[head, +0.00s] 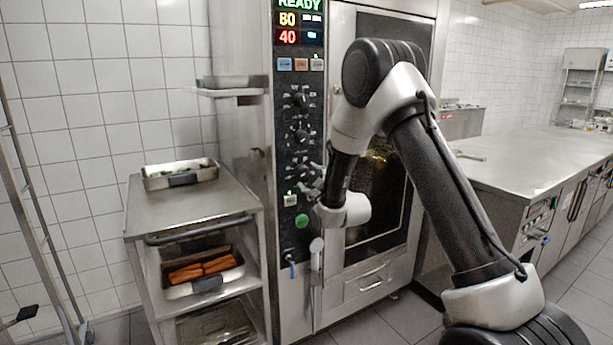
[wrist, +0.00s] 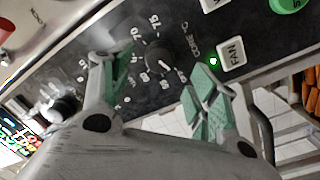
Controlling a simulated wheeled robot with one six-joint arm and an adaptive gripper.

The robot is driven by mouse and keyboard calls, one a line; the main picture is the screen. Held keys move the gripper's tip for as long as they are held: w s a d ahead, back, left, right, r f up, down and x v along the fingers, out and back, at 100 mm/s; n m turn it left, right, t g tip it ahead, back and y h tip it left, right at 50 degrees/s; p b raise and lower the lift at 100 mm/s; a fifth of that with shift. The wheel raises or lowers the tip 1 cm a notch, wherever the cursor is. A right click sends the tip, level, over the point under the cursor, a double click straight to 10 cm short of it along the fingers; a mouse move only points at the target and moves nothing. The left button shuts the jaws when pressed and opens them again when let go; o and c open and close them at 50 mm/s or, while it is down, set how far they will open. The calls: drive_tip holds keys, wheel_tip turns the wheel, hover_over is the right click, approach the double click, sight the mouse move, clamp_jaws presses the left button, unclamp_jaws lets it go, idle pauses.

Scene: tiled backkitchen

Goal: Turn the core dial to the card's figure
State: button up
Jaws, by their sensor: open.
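The core dial (wrist: 158,58) is a black round knob on the dark panel, with white figures around it, 70 and 75 among them, and the word CORE beside it. My gripper (wrist: 157,74) is open, its green-padded fingers on either side of the dial in the wrist view, with visible gaps. I cannot tell how deep the fingertips reach or exactly where the dial's pointer stands. In the head view my gripper (head: 313,187) is at the lower part of the oven's control panel, partly hidden by my wrist. I see no readable card.
A lit display (head: 299,25) reads READY, 80 and 40. Other dials (head: 301,100) sit higher on the panel. A white FAN button (wrist: 232,54) and a green button (head: 301,220) are close by. A steel cart (head: 160,213) with trays stands left; a counter (head: 540,165) is right.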

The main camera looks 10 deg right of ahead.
sight(305, 174)
drive_tip(key=x, duration=0.6)
drive_tip(key=shift+w+a, duration=0.15)
drive_tip(key=c, duration=1)
